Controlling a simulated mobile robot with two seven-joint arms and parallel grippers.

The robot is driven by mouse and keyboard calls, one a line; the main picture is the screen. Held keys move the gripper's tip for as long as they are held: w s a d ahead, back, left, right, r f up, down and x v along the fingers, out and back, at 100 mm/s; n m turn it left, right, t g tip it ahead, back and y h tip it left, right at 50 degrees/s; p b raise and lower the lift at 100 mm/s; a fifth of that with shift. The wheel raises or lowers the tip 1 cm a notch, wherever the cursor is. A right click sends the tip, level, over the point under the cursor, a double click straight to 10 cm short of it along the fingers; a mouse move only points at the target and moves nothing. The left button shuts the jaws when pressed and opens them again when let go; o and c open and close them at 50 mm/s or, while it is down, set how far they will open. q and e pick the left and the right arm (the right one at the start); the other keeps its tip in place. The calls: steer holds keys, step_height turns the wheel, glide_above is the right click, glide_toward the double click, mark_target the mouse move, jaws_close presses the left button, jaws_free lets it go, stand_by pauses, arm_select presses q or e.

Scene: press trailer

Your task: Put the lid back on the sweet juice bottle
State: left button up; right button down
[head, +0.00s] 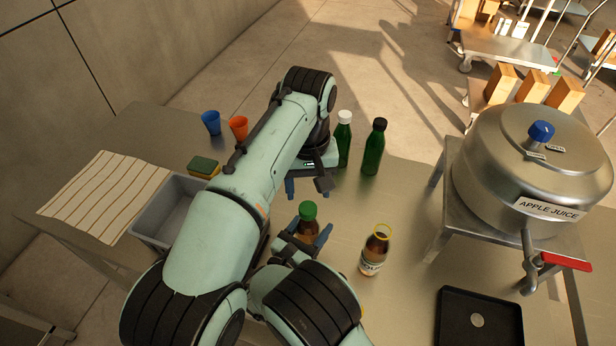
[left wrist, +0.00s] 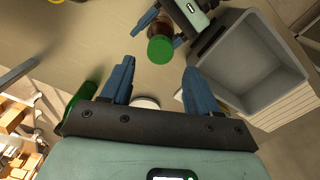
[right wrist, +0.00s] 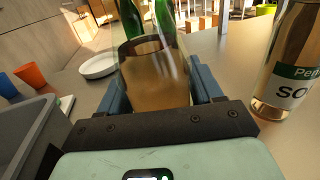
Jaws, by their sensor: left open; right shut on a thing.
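A brown bottle with a green lid (head: 308,211) stands near the middle of the table; its green top also shows in the left wrist view (left wrist: 161,49). My right gripper (head: 308,237) is shut around this bottle's body, which fills the jaws in the right wrist view (right wrist: 158,80). Its label is hidden. A second brown bottle (head: 374,252) stands to its right, with a yellow ring at its top and a label partly reading "SO" (right wrist: 295,85). My left gripper (head: 308,186) is open and empty, beyond the held bottle and apart from it.
Two green bottles, white-capped (head: 343,140) and black-capped (head: 375,147), stand behind. A white plate (right wrist: 98,67), blue cup (head: 211,122), orange cup (head: 238,127), sponge (head: 203,166) and grey bin (head: 150,222) lie left. A steel juice tank (head: 490,175) and black tray (head: 450,320) are right.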

mark_target(308, 208)
arm_select(q)
step_height(308, 208, down, 6)
steer(key=shift+r, duration=0.1)
stand_by(0.4)
steer(key=c, duration=1.1)
steer(key=o, duration=1.3)
steer(key=shift+r, duration=0.1)
step_height(308, 208, up, 7)
steer(key=shift+r, duration=0.2)
